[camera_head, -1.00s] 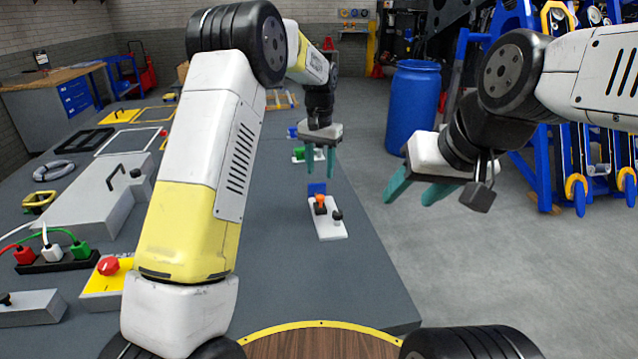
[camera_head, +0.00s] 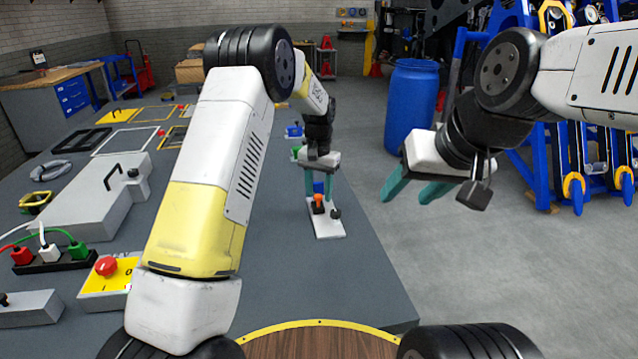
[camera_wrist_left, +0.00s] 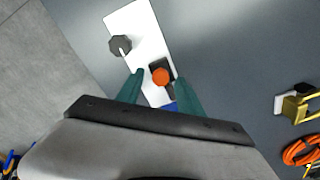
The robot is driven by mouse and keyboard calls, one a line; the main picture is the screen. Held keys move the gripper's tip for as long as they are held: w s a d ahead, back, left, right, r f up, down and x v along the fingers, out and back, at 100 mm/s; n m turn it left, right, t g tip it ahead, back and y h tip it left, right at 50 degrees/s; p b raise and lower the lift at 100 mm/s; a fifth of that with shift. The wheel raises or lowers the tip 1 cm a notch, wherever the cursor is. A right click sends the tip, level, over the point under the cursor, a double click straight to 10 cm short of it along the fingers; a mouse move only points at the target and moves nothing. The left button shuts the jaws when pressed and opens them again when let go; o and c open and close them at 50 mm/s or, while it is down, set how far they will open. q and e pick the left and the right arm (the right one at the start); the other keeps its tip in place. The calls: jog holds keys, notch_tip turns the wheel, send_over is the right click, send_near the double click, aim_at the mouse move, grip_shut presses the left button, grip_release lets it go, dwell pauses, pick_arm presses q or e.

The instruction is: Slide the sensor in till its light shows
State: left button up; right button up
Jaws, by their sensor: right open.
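A white plate (camera_head: 328,228) lies on the grey table. It carries a small dark block with an orange round part (camera_head: 318,200), a dark knob (camera_head: 335,213) and a blue block (camera_head: 318,187) at its far end. I cannot tell which of these is the sensor; no lit lamp is clear. My left gripper (camera_head: 318,194) is low over the far end of the plate, its teal fingers apart on either side of the blue block. In the left wrist view the orange part (camera_wrist_left: 160,76) sits between the fingertips. My right gripper (camera_head: 409,195) is open and empty, right of the table.
A grey case (camera_head: 85,200), a power strip with coloured plugs (camera_head: 50,258) and a yellow box with a red button (camera_head: 107,270) stand on the left. Small blue and green parts lie behind the left gripper. The table right of the plate is clear.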

pick_arm(q)
grip_shut()
